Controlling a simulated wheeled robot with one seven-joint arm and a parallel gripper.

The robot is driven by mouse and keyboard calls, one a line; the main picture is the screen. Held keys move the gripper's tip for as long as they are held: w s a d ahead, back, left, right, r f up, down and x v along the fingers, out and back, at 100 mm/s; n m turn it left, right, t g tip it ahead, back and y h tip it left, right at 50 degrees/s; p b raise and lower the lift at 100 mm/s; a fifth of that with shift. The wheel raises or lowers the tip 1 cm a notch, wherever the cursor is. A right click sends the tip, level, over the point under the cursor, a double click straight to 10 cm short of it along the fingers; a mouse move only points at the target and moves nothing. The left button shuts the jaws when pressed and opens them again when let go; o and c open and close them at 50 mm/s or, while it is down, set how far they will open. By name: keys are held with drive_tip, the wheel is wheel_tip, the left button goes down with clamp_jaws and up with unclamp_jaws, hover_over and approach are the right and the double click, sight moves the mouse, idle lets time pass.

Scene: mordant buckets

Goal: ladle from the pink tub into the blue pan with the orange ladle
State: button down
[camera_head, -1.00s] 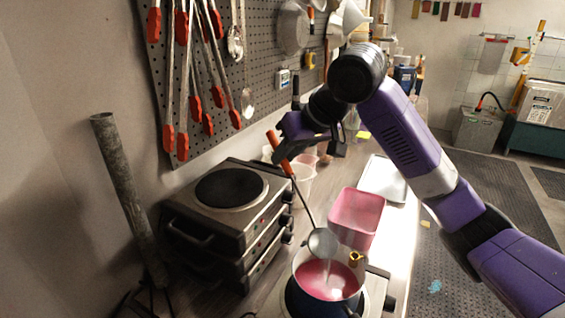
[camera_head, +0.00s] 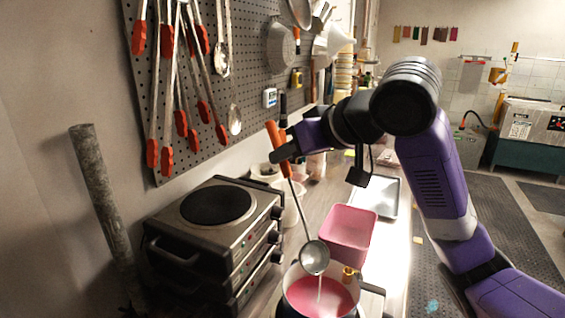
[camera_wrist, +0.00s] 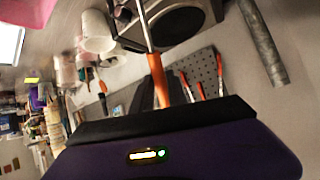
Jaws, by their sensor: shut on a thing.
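My gripper (camera_head: 283,150) is shut on the orange handle of the ladle (camera_head: 272,136); the handle also shows in the wrist view (camera_wrist: 157,80). The ladle's metal bowl (camera_head: 314,258) hangs over the pan, and a thin pale stream runs down from it. The blue pan (camera_head: 290,306) has a pale inside and holds pink liquid (camera_head: 320,298); its lower part is cut off by the picture's edge. The pink tub (camera_head: 350,222) stands just behind the pan on the bench. Its contents are hard to make out.
Stacked hot plates (camera_head: 217,225) stand left of the pan. A metal tray (camera_head: 388,196) lies behind the tub. White containers (camera_head: 290,205) stand behind the ladle's shaft. A small brass-coloured object (camera_head: 348,273) is at the pan's rim. Tongs hang on the pegboard (camera_head: 245,75).

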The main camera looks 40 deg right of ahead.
drive_tip(key=s+a+r+t+b, duration=0.1)
drive_tip(key=s+t+b, duration=0.3)
drive_tip(key=s+b, duration=0.3)
drive_tip(key=b, duration=0.2)
drive_tip(key=shift+s+a+r+b, duration=0.15)
drive_tip(key=shift+s+r+b, duration=0.15)
drive_tip(key=shift+s+r, duration=0.1)
drive_tip(key=s+b, duration=0.1)
drive_tip(key=b, duration=0.2)
drive_tip(key=shift+a+r+t, duration=0.1)
drive_tip(key=shift+t, duration=0.3)
drive_tip(key=shift+s+a+r+n+b, duration=0.15)
drive_tip(key=shift+s+n+b, duration=0.15)
drive_tip(key=shift+b, duration=0.4)
drive_tip(key=shift+s+r, duration=0.1)
drive_tip(key=shift+r, duration=0.05)
idle(0.7)
